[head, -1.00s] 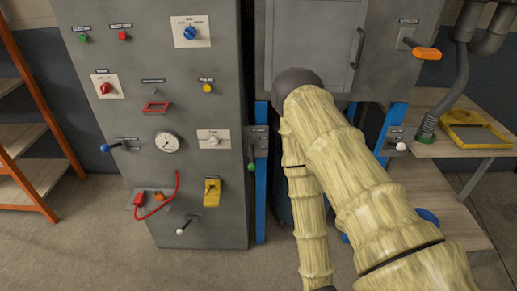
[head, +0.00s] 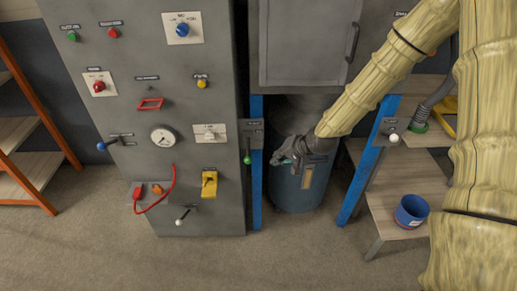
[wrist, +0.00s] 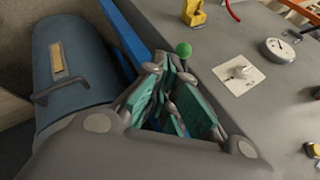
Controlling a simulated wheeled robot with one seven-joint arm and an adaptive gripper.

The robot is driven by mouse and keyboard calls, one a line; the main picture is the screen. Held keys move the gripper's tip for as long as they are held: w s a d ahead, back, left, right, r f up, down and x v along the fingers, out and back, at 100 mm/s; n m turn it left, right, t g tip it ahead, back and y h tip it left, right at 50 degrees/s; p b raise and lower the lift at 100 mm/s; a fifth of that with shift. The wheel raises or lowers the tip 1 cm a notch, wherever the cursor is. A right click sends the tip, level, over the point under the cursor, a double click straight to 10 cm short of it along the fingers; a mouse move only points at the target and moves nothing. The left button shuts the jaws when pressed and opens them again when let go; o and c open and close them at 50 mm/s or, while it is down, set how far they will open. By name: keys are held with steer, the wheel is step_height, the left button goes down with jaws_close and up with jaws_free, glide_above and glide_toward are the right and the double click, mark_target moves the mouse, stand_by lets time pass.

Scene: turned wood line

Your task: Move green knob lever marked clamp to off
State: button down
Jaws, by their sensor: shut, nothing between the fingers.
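The green knob lever (head: 247,158) hangs downward from a grey plate (head: 252,133) on the blue post beside the big grey cabinet. The small label above it is too small to read. In the wrist view the green knob (wrist: 184,50) shows just beyond the fingertips. My gripper (head: 280,159) is shut and empty, a little to the right of the knob in the head view. In the wrist view my gripper (wrist: 170,78) points toward the knob, and its teal finger pads are visible. The knob looks apart from the fingers. The lever's shaft is mostly hidden in the wrist view.
The grey cabinet (head: 215,105) left of the lever carries several switches, a gauge (head: 163,136) and a yellow switch (head: 209,184). A blue-grey drum (head: 298,190) stands behind my gripper. A second blue post (head: 366,165) and a shelf with a blue cup (head: 411,211) are to the right.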

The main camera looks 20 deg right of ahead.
steer(key=w+d+r+t, duration=0.1)
steer(key=w+d+r, duration=0.1)
steer(key=w+r, duration=0.25)
steer(key=p, duration=0.3)
glide_toward(248, 151)
steer(key=shift+w+d+f, duration=0.8)
steer(key=shift+w+f, duration=0.75)
steer(key=shift+f, duration=0.2)
steer(key=shift+a+f+m+p, duration=0.3)
steer(key=shift+a+f+m, duration=0.1)
steer(key=shift+a+f, duration=0.4)
